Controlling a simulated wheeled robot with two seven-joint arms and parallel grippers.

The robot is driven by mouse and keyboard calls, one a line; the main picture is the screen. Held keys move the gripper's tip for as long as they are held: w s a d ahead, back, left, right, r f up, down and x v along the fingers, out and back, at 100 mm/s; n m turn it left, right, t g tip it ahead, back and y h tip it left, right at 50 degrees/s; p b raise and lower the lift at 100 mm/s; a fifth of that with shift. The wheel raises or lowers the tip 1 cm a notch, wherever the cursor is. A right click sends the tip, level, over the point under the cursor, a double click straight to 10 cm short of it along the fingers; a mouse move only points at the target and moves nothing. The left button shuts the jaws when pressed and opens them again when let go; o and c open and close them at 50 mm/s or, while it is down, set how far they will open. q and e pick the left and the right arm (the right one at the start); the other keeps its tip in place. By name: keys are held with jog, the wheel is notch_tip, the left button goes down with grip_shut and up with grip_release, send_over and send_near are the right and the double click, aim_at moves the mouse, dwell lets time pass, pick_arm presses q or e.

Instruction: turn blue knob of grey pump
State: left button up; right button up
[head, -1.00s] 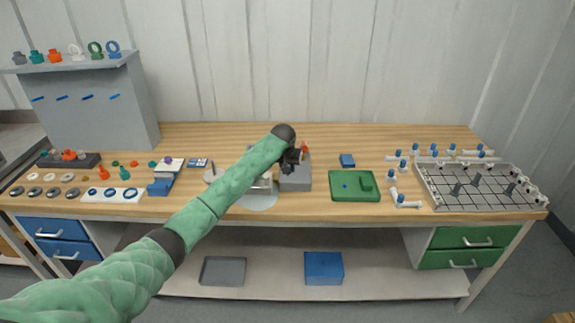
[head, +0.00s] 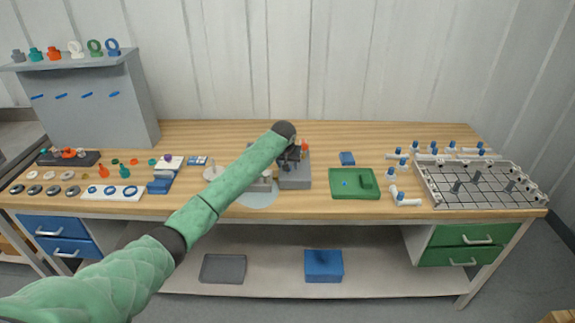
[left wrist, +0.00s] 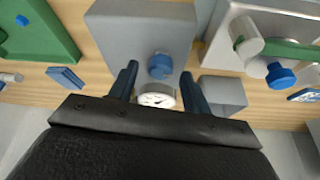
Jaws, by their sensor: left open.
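The grey pump (head: 296,180) stands near the middle of the bench, partly hidden by my left arm in the head view. In the left wrist view its grey body (left wrist: 140,25) fills the upper middle. The blue knob (left wrist: 160,66) sticks out from it, with a round white dial gauge (left wrist: 156,97) close by. My left gripper (head: 293,155) is at the pump. In the left wrist view its fingers are open, one on each side of the knob, with gaps on both sides. I cannot tell how far the fingertips are from the knob in depth. My right gripper is not in view.
A device with another blue knob (left wrist: 281,76) stands beside the pump. A green tray (head: 354,194) and a small blue block (head: 347,158) lie to the pump's right in the head view. A grid rack (head: 478,185) is farther right. The bench behind the pump is clear.

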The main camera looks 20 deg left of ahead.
pick_arm(q)
jog(key=shift+s+r, duration=0.15)
jog(key=shift+r, duration=0.2)
jog(key=b+v, duration=0.2)
jog(key=v, duration=0.4)
jog(key=shift+r+b, duration=0.35)
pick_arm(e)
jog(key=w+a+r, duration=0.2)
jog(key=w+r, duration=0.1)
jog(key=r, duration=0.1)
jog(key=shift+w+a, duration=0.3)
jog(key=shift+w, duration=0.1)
pick_arm(q)
jog(key=shift+s+f, duration=0.1)
jog(key=shift+s, duration=0.1)
